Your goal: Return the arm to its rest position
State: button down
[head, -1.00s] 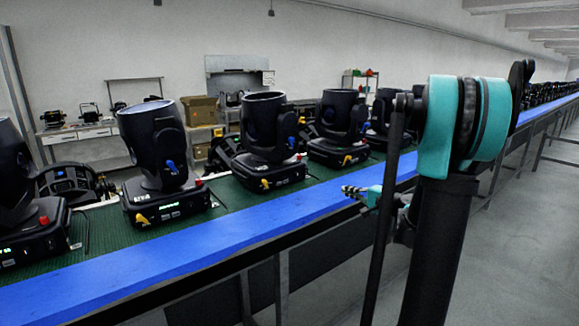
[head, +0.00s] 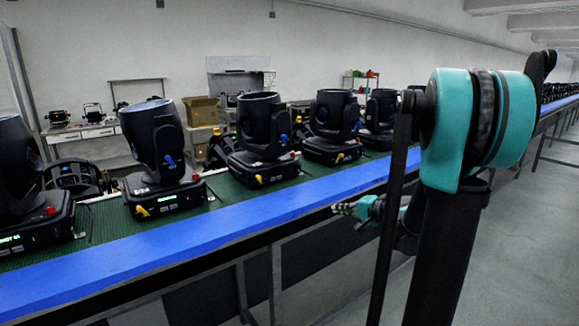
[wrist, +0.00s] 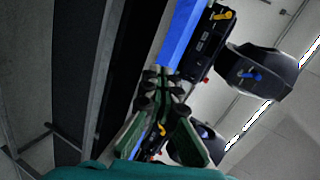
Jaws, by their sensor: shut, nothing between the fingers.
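My arm, black and teal, stands at the right of the head view. My gripper (head: 342,208) shows small beside it, in front of the blue edge of the conveyor and pointing left. In the wrist view my gripper (wrist: 165,82) has its green and black fingers together at the tips, with nothing held. It is apart from the par cans, such as the black one (head: 262,140) on the belt. A par can (wrist: 255,72) also shows at the right of the tilted wrist view.
The conveyor has a green belt and a blue side rail (head: 160,246), with several par cans in a row on it. Its legs stand below. Grey floor (head: 530,240) is clear at the right. A workbench (head: 85,138) and a cardboard box (head: 201,110) stand behind.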

jog(key=s+a+f+n+g+h, duration=0.2)
jog(key=s+f, duration=0.2)
jog(key=s, duration=0.3)
jog(key=s+a+f+n+g+h, duration=0.2)
jog(key=s+f+n+g, duration=0.1)
jog(key=s+f, duration=0.3)
jog(key=s+d+f+n+h, duration=0.1)
jog(key=s+d+f+h, duration=0.1)
jog(key=s, duration=0.5)
jog(key=s+d+f+n+g+h, duration=0.1)
jog(key=s+d+f+n+h, duration=0.1)
jog(key=s, duration=0.5)
jog(key=shift+d+f+g+h, duration=0.3)
jog(key=shift+d+f+h, duration=0.2)
jog(key=shift+d, duration=0.55)
jog(key=shift+s, duration=0.1)
